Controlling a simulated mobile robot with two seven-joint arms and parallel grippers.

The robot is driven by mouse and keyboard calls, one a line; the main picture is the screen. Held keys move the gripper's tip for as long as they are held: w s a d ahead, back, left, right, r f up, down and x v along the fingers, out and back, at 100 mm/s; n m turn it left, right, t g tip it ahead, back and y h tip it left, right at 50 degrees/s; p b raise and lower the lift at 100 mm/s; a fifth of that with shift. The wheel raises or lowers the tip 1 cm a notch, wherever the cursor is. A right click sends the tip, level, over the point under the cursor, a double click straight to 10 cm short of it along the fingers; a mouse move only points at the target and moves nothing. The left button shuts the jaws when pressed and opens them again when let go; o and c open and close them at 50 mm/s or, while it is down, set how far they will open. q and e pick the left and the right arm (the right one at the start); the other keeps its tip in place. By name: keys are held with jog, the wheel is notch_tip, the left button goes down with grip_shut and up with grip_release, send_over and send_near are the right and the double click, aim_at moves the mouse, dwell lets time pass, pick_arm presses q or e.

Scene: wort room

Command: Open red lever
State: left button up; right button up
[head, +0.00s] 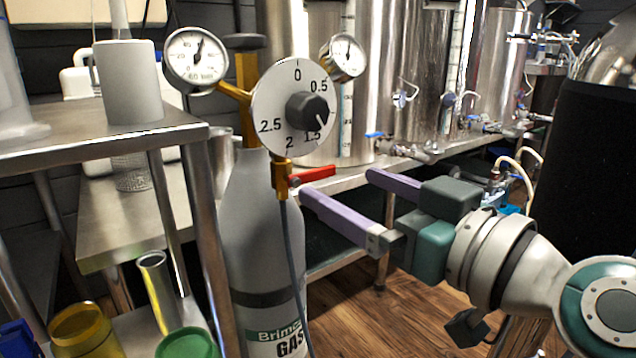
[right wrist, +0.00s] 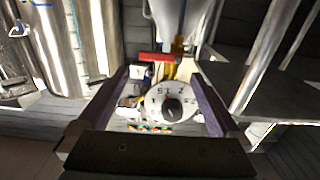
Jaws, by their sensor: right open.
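The red lever (head: 312,175) sticks out to the right from a brass valve (head: 281,178) below the round dial, on top of the grey gas cylinder (head: 262,225). It also shows in the right wrist view (right wrist: 158,57), above the dial. My right gripper (head: 337,184) comes in from the right with its two purple fingers open and apart. In the head view the nearer fingertip is just below and beside the lever. In the right wrist view (right wrist: 160,76) the lever appears beyond the fingertips, between them, with nothing held. Contact cannot be told. My left gripper is not in view.
A white dial (head: 275,105) with a black knob and two gauges (head: 195,58) sit above the lever. A grey hose (head: 292,240) hangs below the valve. A metal shelf (head: 95,135) stands at left. Steel tanks (head: 420,75) stand on a bench behind.

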aim_at(314, 171)
jog(key=b+x, duration=0.1)
jog(key=x, duration=0.5)
jog(key=shift+a, duration=0.1)
jog(key=c, duration=1.1)
